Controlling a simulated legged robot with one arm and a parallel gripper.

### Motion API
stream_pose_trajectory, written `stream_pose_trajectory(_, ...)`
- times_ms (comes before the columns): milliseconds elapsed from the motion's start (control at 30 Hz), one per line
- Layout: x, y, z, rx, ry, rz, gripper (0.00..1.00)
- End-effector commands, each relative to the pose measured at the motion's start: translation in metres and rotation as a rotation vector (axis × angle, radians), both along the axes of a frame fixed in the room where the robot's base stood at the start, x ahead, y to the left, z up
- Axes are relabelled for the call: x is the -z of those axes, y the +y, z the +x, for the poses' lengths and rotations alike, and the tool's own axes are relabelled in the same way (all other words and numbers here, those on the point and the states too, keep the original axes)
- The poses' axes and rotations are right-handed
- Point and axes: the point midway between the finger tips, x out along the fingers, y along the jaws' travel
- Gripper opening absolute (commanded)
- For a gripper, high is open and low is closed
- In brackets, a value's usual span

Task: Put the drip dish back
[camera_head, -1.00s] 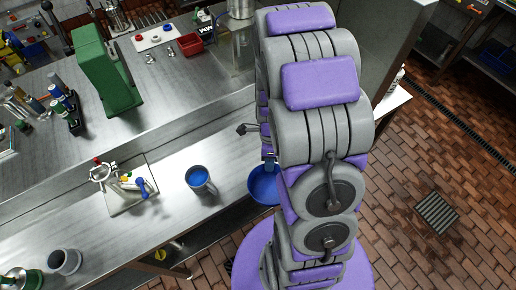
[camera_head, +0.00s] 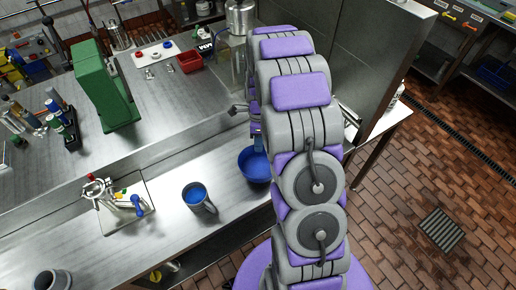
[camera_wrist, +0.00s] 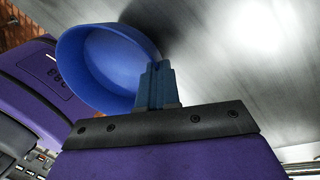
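The drip dish, a round blue bowl (camera_head: 251,167), is over the steel counter (camera_head: 165,232) near its front edge, right of a grey mug. My gripper (camera_head: 257,138) reaches down to the dish's far side, partly hidden by my arm. In the wrist view, the fingers (camera_wrist: 156,76) are closed together at the rim of the dish (camera_wrist: 97,66), which hangs to their left. A dark shadow lies on the steel surface beyond it. I cannot tell the exact gap between dish and counter.
The grey mug with blue inside (camera_head: 199,197) stands left of the dish. A small valve assembly (camera_head: 116,196) on a plate is further left. A green machine (camera_head: 103,82) and a red bin (camera_head: 189,62) are on the rear counter. A tall grey panel (camera_head: 375,60) is at right.

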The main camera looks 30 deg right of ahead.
Motion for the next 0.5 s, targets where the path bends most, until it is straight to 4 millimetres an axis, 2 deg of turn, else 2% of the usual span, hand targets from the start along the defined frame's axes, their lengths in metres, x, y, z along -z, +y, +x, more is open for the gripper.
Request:
stream_pose_trajectory(200,0.002,-0.003,0.01,0.001,-0.002,-0.001,0.0)
stream_pose_trajectory(400,0.034,-0.002,0.008,0.0,0.001,0.001,0.0)
stream_pose_trajectory(500,0.037,-0.003,0.008,0.0,-0.002,-0.001,0.0)
